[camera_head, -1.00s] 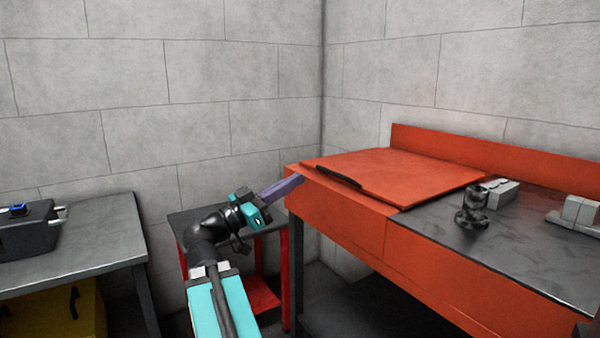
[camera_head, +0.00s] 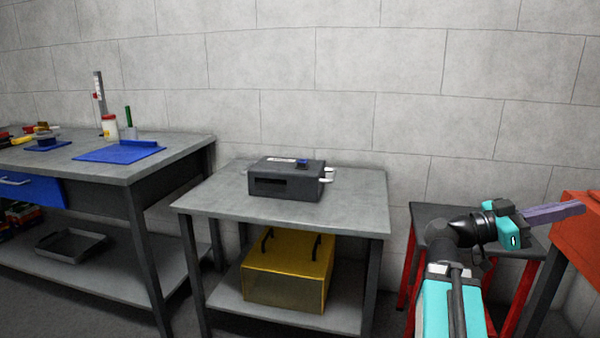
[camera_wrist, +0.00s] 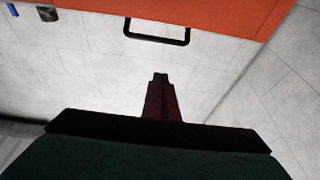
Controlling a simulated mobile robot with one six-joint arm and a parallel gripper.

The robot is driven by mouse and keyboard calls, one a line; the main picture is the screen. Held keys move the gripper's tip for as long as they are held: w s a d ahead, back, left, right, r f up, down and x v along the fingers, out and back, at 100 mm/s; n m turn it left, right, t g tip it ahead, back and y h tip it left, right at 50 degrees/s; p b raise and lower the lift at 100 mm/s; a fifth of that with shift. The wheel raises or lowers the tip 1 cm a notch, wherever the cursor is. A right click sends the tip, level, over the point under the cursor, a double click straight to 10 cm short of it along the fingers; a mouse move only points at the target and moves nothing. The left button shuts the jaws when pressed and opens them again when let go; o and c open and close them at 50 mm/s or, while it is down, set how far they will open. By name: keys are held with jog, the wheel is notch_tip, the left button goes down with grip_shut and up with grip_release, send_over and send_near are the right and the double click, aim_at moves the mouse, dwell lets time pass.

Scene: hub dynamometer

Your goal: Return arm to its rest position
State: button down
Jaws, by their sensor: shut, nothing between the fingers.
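My gripper (camera_head: 556,212) is at the right of the head view, at the end of my teal and black arm. Its long purple-grey fingers are closed together with nothing between them and point right. In the head view they reach toward the orange bench (camera_head: 580,232), whose edge shows at the far right. Whether they touch it cannot be told. In the wrist view the closed fingers (camera_wrist: 160,98) point up toward an orange surface (camera_wrist: 220,12) with a black handle (camera_wrist: 157,40), apart from it in the picture.
A small black-topped table with red legs (camera_head: 430,212) stands behind my arm. A grey table (camera_head: 350,205) carries a dark box device (camera_head: 285,187); a yellow case (camera_head: 290,285) sits on its lower shelf. A workbench (camera_head: 120,172) with a blue mat (camera_head: 110,153) stands left.

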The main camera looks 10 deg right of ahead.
jog(key=w+a+f+n+t+p, duration=0.5)
jog(key=w+f+n+t+p, duration=0.15)
jog(key=w+f+p, duration=0.4)
jog(key=w+a+f+n+t+y+p, duration=0.1)
jog(key=w+a+f+n+y+p, duration=0.15)
jog(key=a+f+p, duration=0.4)
jog(key=w+a+f+n+t+y+p, duration=0.1)
jog(key=a+f+n+y+p, duration=0.15)
jog(key=f, duration=0.75)
jog(key=s+a+f+n+g+y+p, duration=0.1)
jog(key=s+a+f+n+y+p, duration=0.25)
jog(key=s+a+f, duration=0.35)
jog(key=s+a+f+n+g+y+p, duration=0.25)
jog(key=s+a+f+p, duration=0.35)
jog(key=f, duration=0.4)
jog(key=s+a+f+n+y, duration=0.2)
jog(key=s+a+f+y, duration=0.2)
jog(key=a, duration=0.5)
jog(key=s+a+f+n+g+y, duration=0.1)
jog(key=s+a+f+n+y, duration=0.2)
jog(key=a, duration=0.7)
jog(key=s+f+y, duration=0.1)
jog(key=s+y, duration=0.1)
jog(key=s, duration=0.1)
jog(key=shift+f+g+p, duration=0.3)
jog(key=shift+p, duration=0.05)
